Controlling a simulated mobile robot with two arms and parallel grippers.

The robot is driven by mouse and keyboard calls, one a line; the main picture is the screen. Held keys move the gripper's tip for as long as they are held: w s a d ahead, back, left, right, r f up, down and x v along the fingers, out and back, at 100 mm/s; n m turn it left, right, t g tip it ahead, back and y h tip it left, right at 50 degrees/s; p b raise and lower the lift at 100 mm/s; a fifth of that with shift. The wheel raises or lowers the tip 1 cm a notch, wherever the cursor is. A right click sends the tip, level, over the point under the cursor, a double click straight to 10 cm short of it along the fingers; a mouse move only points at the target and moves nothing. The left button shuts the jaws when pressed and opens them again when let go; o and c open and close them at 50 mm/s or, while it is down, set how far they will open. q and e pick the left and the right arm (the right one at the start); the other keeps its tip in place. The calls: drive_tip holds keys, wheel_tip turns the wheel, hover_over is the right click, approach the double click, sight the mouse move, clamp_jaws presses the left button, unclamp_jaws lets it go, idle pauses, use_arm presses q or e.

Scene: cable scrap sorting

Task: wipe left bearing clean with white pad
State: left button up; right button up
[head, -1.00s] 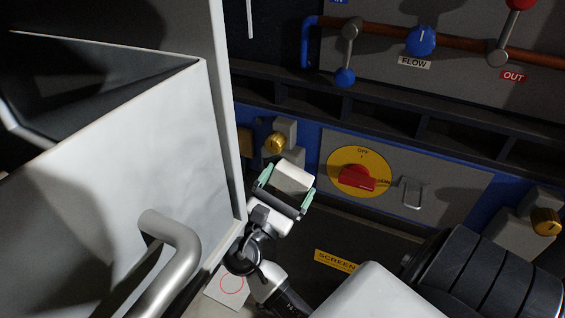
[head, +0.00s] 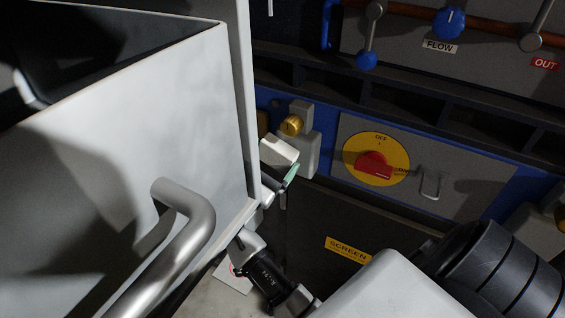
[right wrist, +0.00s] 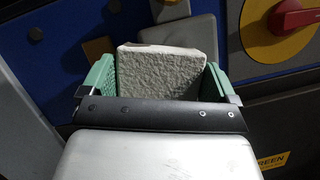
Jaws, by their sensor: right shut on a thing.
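The white pad (head: 279,151) is a rough pale block held in my right gripper (head: 284,167). In the right wrist view, the pad (right wrist: 160,78) stands between two green-lined fingers (right wrist: 160,85) that are shut on it. The left bearing (head: 301,140) is a grey housing with a brass cap (head: 292,125) on the machine front. The pad is just below and left of the cap and overlaps the housing in the head view; I cannot tell if they touch. A grey block (right wrist: 193,35) shows behind the pad in the right wrist view. My left gripper is not in view.
A large pale metal box with a bar handle (head: 187,218) fills the left and partly hides my right gripper. A red switch (head: 374,165) on a yellow disc and a latch (head: 433,183) sit right of the bearing. A dark SCREEN panel (head: 310,225) lies below.

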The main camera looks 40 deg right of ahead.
drive_tip(key=shift+w+a, duration=0.15)
drive_tip(key=shift+w, duration=0.25)
drive_tip(key=shift+a, duration=0.1)
drive_tip(key=shift+s+a, duration=0.4)
drive_tip(key=shift+a, duration=0.5)
drive_tip(key=shift+s+a, duration=0.4)
drive_tip(key=shift+a, duration=0.5)
drive_tip(key=shift+s+a, duration=0.4)
drive_tip(key=shift+a, duration=0.5)
